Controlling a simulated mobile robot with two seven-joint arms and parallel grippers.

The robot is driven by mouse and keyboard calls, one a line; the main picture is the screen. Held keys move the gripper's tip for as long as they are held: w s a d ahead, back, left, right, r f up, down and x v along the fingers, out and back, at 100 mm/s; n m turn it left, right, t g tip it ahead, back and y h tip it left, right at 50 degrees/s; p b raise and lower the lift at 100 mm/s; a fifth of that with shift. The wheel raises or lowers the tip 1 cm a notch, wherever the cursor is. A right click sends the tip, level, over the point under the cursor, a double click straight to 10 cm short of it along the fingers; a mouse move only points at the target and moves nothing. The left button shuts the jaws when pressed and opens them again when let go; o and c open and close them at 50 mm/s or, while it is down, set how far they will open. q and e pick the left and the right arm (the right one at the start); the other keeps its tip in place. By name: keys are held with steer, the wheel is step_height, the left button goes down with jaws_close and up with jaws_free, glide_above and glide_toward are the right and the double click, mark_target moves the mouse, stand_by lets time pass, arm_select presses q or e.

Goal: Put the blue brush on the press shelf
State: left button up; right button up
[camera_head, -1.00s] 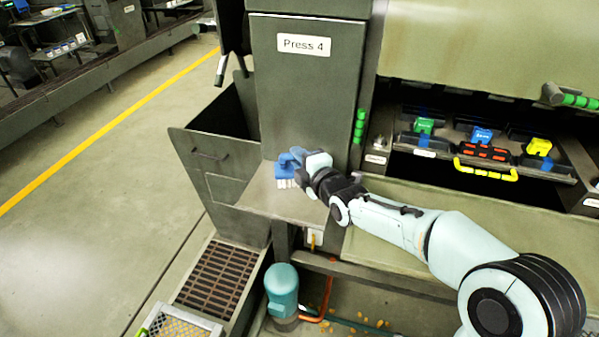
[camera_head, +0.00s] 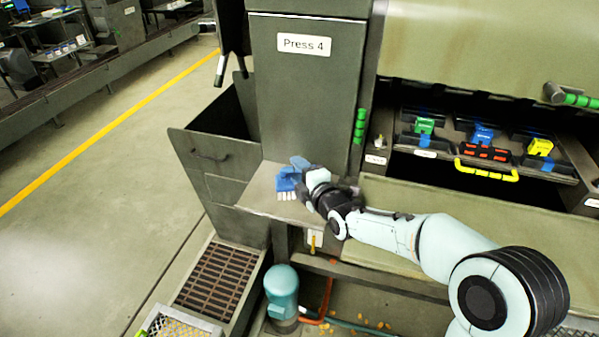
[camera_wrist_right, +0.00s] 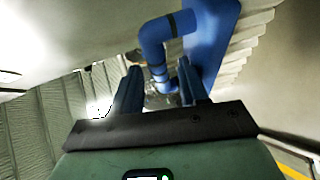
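The blue brush (camera_head: 287,183) rests on the grey press shelf (camera_head: 262,196), below the "Press 4" label, with its pale bristles toward the front. It looks to be in contact with the shelf. In the right wrist view the brush (camera_wrist_right: 212,35) shows its blue block, pale bristles and bent blue handle. My right gripper (camera_wrist_right: 160,92) has its two dark fingers apart, with the handle's curved end between or just beyond the tips and visible gaps beside it. In the head view my right gripper (camera_head: 308,184) is right beside the brush.
The Press 4 cabinet (camera_head: 308,95) rises behind the shelf. An open dark bin (camera_head: 215,140) stands left. A tray with coloured blocks and a yellow handle (camera_head: 487,172) is at the right. A teal motor (camera_head: 282,290) and floor grate (camera_head: 217,277) lie below.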

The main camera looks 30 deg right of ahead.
steer(key=shift+s+r, duration=0.2)
steer(key=shift+r, duration=0.05)
steer(key=d+v, duration=0.1)
steer(key=v, duration=1)
steer(key=shift+s+a+b, duration=0.3)
steer(key=shift+a, duration=0.2)
steer(key=shift+f, duration=0.15)
